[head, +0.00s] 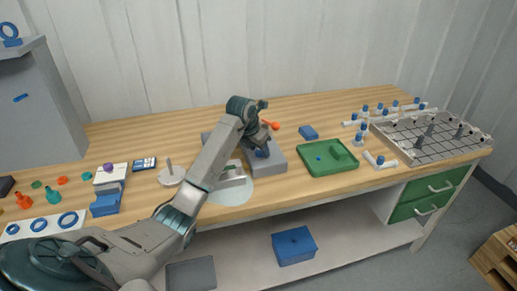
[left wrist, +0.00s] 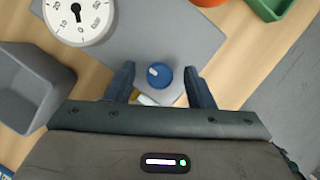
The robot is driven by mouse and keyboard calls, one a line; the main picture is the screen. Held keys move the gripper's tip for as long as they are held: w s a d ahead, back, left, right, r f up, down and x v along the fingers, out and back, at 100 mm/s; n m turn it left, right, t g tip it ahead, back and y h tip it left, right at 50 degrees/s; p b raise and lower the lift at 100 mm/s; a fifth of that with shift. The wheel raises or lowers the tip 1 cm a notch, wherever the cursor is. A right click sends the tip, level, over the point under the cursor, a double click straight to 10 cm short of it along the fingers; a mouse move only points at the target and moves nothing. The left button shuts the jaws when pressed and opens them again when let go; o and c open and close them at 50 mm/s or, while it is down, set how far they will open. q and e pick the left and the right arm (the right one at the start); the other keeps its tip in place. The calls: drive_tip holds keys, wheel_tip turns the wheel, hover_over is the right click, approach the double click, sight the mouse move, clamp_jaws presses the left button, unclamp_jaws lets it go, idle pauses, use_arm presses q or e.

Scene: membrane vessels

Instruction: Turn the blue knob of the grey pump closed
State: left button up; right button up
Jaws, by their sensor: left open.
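The grey pump (head: 280,163) stands on the wooden table, mid-view in the head view. Its flat grey body (left wrist: 190,40) fills the middle of the left wrist view, with a round white dial gauge (left wrist: 78,18) at top left. The blue knob (left wrist: 159,76) is round with a white mark pointing up and left. My left gripper (left wrist: 160,86) is open, its two dark fingers on either side of the knob with gaps on both sides. In the head view my left gripper (head: 262,148) is over the pump and partly hides it. My right gripper is not in view.
A grey open bin (left wrist: 30,88) is close on the left in the left wrist view. A wire rack (head: 430,140) stands at far right.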

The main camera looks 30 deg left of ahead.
use_arm(q)
drive_tip(key=b+v, duration=0.2)
drive_tip(key=v, duration=0.8)
drive_tip(key=shift+s+r, duration=0.2)
drive_tip(key=shift+r, duration=0.05)
